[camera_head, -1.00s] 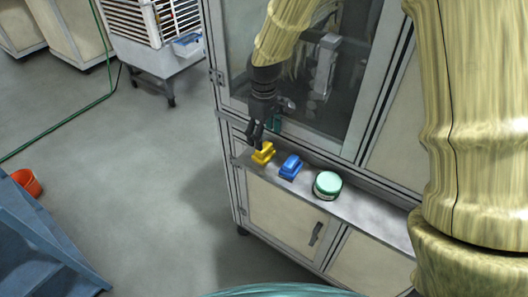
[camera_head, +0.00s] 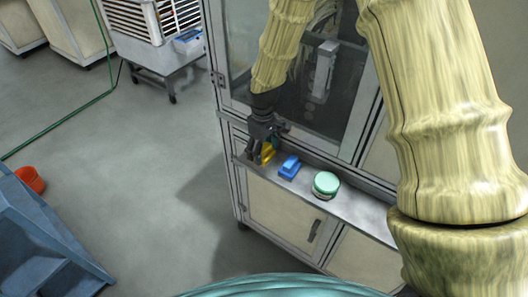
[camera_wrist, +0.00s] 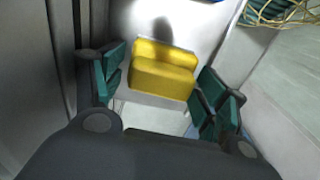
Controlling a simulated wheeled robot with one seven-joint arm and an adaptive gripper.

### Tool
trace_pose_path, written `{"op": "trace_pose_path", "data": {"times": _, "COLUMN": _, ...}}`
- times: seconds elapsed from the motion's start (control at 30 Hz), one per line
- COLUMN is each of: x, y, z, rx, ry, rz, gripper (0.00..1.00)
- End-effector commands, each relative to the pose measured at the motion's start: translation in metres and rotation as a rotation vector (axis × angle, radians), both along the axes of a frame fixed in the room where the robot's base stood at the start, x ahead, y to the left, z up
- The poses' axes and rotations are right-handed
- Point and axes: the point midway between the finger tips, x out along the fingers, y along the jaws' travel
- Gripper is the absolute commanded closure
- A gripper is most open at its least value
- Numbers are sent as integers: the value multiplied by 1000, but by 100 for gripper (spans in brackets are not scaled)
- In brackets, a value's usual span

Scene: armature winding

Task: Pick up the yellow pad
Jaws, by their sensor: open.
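The yellow pad (camera_head: 267,152) lies near the left end of the metal shelf (camera_head: 355,208), partly hidden behind my gripper (camera_head: 256,160) in the head view. In the wrist view the yellow pad (camera_wrist: 162,70) sits just ahead of the fingertips, roughly centred between them. My gripper (camera_wrist: 168,95) is open, with teal-lined fingers to the left and right of the pad. The gap between the fingers is empty near the palm. I cannot tell whether a finger touches the pad.
The cabinet's glass front (camera_head: 335,110) rises behind the shelf. Open floor (camera_head: 150,190) lies to the left.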

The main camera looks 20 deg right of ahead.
Motion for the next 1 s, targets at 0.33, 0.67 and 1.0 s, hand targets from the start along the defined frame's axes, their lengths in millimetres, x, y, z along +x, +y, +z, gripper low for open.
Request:
{"op": "trace_pose_path", "data": {"times": 0.33, "x": 0, "y": 0, "z": -1, "rx": 0, "ry": 0, "rz": 0, "gripper": 41}}
{"op": "trace_pose_path", "data": {"times": 0.67, "x": 0, "y": 0, "z": -1, "rx": 0, "ry": 0, "rz": 0, "gripper": 60}}
{"op": "trace_pose_path", "data": {"times": 1.0, "x": -2, "y": 3, "z": 4, "rx": 0, "ry": -2, "rz": 0, "gripper": 60}}
